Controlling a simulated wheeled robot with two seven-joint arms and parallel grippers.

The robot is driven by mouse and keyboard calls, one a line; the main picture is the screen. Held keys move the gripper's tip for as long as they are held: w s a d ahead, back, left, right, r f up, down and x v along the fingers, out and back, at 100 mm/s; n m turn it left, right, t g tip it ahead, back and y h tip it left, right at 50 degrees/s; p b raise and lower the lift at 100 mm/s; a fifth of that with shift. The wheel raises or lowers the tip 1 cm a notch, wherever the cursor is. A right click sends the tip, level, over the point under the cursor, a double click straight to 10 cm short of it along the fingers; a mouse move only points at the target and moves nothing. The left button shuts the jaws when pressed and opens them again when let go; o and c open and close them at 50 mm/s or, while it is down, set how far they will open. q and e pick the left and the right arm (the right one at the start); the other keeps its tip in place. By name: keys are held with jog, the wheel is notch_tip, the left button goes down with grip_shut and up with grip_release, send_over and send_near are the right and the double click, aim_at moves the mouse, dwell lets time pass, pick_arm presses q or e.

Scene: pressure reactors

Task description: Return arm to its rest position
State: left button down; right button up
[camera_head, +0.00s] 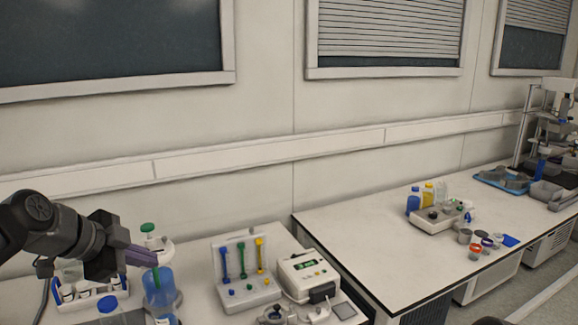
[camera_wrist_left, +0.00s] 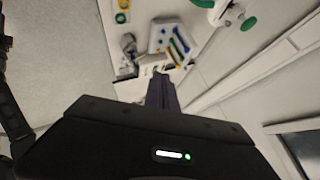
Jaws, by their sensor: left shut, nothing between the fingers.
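My left arm comes in from the left in the head view. Its gripper (camera_head: 143,257) has purple fingers, which are shut with nothing between them. The fingers point right, above the left end of the near bench and close to a blue bottle (camera_head: 158,290). I cannot tell whether they touch it. In the left wrist view the shut purple fingers (camera_wrist_left: 161,92) reach up from the dark gripper body, with the bench items beyond them. My right gripper is not in either view.
A stand with blue, green and yellow levers (camera_head: 243,270) and a white device with a green display (camera_head: 304,273) stand on the near bench. A rack of vials (camera_head: 75,297) is below my arm. The right bench (camera_head: 345,225) has a clear left part.

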pick_arm(q)
jog(key=w+d+f+n+t+y, duration=0.1)
jog(key=w+d+f+n+t, duration=0.15)
jog(key=w+d+n, duration=0.35)
jog(key=s+d+f+n+g, duration=0.1)
jog(key=d+f+n, duration=0.2)
jog(key=f, duration=0.8)
jog(key=s+d+f+n+g, duration=0.1)
jog(key=d+f+n, duration=0.2)
jog(key=f, duration=0.7)
jog(key=s+d+f+n+g, duration=0.2)
jog(key=s+d+f, duration=0.1)
jog(key=s+f, duration=0.65)
jog(key=s+d+f+n+g, duration=0.1)
jog(key=s+d+f+g, duration=0.15)
jog(key=s+f, duration=0.7)
jog(key=s+d+f+n+g, duration=0.1)
jog(key=s+d+f+g, duration=0.2)
jog(key=s+f, duration=0.8)
jog(key=shift+s+n+h, duration=0.3)
jog(key=shift+s+h, duration=0.1)
jog(key=shift+s, duration=0.4)
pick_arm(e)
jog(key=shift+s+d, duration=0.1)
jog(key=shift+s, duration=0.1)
